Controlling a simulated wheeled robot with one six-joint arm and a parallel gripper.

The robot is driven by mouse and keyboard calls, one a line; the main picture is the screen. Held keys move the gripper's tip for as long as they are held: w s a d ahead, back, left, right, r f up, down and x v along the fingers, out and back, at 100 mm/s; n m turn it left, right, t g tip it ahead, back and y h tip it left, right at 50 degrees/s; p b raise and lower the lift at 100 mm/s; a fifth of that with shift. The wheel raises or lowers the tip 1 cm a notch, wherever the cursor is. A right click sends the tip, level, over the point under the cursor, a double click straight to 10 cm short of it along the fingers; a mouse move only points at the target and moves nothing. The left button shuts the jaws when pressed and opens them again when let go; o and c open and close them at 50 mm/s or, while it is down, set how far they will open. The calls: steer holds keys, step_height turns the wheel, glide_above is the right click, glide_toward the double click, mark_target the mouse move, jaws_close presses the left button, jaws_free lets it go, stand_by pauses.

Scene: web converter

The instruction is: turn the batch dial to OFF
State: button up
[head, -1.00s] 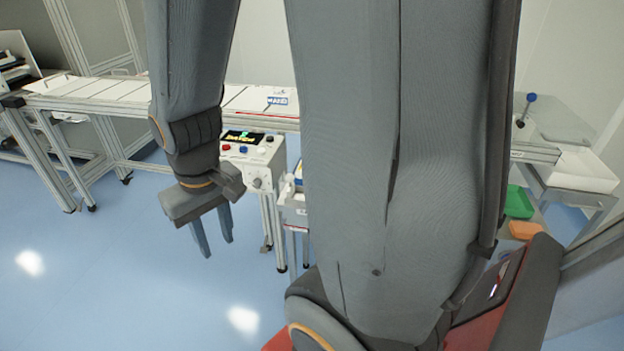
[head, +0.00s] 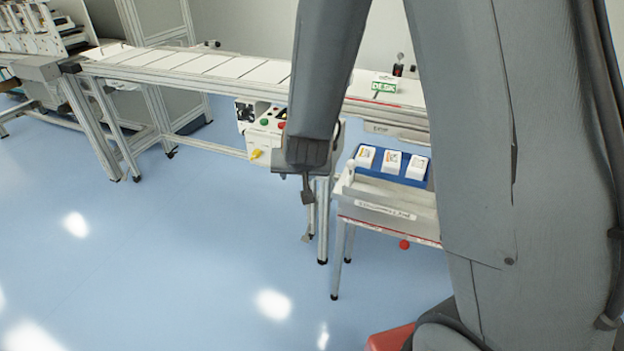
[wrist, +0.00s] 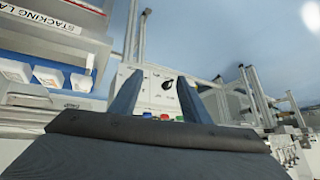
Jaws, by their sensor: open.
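A white control box (head: 262,130) hangs at the front of the conveyor in the head view, with green and red buttons, a yellow part and dark parts; my arm covers its right side. In the wrist view the box face (wrist: 150,82) shows a round black dial (wrist: 167,85) and several coloured buttons. The dial appears between the fingers in that picture; its setting is too small to read. My gripper (wrist: 159,77) is open and empty, pointing toward the box. In the head view my gripper (head: 306,225) hangs low in front of the box, partly hidden, apparently apart from it.
A white cart (head: 385,212) with a blue tray (head: 412,178) of small white boxes stands right of the control box. The conveyor (head: 200,66) runs behind to the left. Blue floor (head: 190,240) is clear at front left.

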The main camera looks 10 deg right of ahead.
steer(key=w+d+f+m+t+h+b, duration=0.2)
steer(key=w+f+m+t+h+b, duration=0.1)
steer(key=w+f+t+h+b, duration=0.45)
steer(key=w+d+f+h, duration=0.2)
steer(key=w+d, duration=0.2)
steer(key=w, duration=0.1)
steer(key=shift+d+g, duration=0.35)
steer(key=shift+g, duration=0.1)
steer(key=shift+w+f+h, duration=0.1)
steer(key=shift+h, duration=0.15)
steer(key=shift+c, duration=0.3)
steer(key=c, duration=1)
